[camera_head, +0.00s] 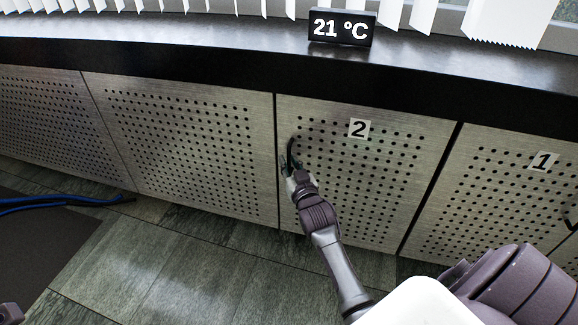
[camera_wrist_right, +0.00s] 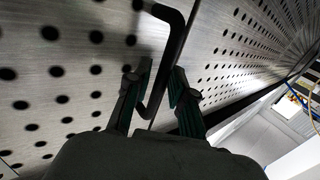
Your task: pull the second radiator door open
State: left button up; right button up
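The second radiator door (camera_head: 370,170) is a perforated metal panel with a "2" label (camera_head: 359,129). It looks closed, in line with the panels beside it. Its black bar handle (camera_head: 291,150) is at its left edge. My right gripper (camera_head: 289,172) is at this handle, its fingers partly hidden by the wrist. In the right wrist view the handle (camera_wrist_right: 172,60) runs down between the two fingers of my right gripper (camera_wrist_right: 158,88). The fingers are apart, with gaps visible beside the bar. My left gripper is not clearly seen; only a dark piece shows at the lower left corner.
The first door (camera_head: 500,190), labelled "1", has its own handle (camera_head: 568,217) at the right. More perforated panels (camera_head: 180,140) stand to the left. A dark sill with a 21 °C display (camera_head: 342,27) runs above. A blue cable (camera_head: 60,201) lies on the floor at left.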

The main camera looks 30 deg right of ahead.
jog(key=shift+w, duration=0.2)
jog(key=shift+c, duration=0.2)
grip_shut()
jog(key=shift+s, duration=0.1)
